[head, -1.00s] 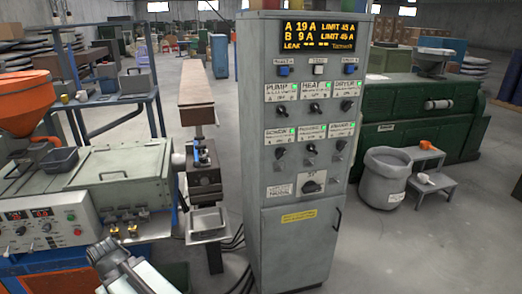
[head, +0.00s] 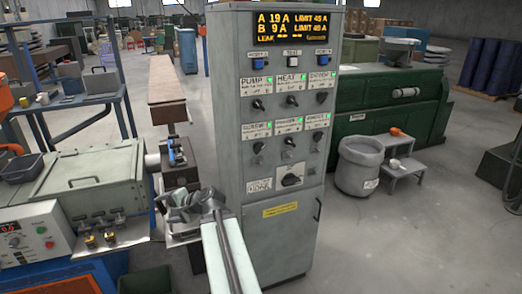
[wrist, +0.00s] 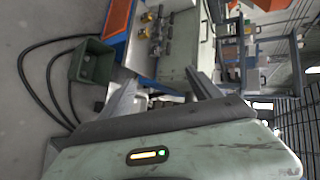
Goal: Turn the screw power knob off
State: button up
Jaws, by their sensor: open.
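The grey control cabinet (head: 232,205) stands upright at the centre of the head view. It has two rows of small black knobs, including the pump knob (head: 258,104) and the heat knob (head: 292,100) above and a lower-row knob (head: 289,141). The lower labels are too blurred to tell which is the screw knob. A larger black rotary knob (head: 292,180) sits below them. My gripper (head: 190,200) is in front of the cabinet's lower left side, below the knobs and apart from them. In the wrist view my gripper (wrist: 162,82) is open and empty; no knob shows there.
An amber display (head: 290,32) tops the cabinet. A machine with a control box (head: 35,235) stands at left, and a green bin (head: 147,280) is on the floor. A grey waste bin (head: 358,170) and small steps (head: 402,165) stand right. The floor at front right is clear.

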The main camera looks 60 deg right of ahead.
jog(key=s+d+r+m+t+h, duration=0.25)
jog(key=s+d+r+m, duration=0.2)
jog(key=d, duration=0.55)
jog(key=s+d+r+m+t+h, duration=0.1)
jog(key=s+d+r+m+h, duration=0.3)
jog(key=d, duration=0.6)
jog(key=m+h, duration=0.6)
jog(key=m, duration=0.3)
send_near(260, 149)
jog(key=w, duration=0.1)
jog(key=shift+g, duration=0.45)
jog(key=x, duration=0.8)
jog(key=shift+w+d+r, duration=0.25)
jog(key=shift+d, duration=0.1)
jog(key=shift+c, duration=0.3)
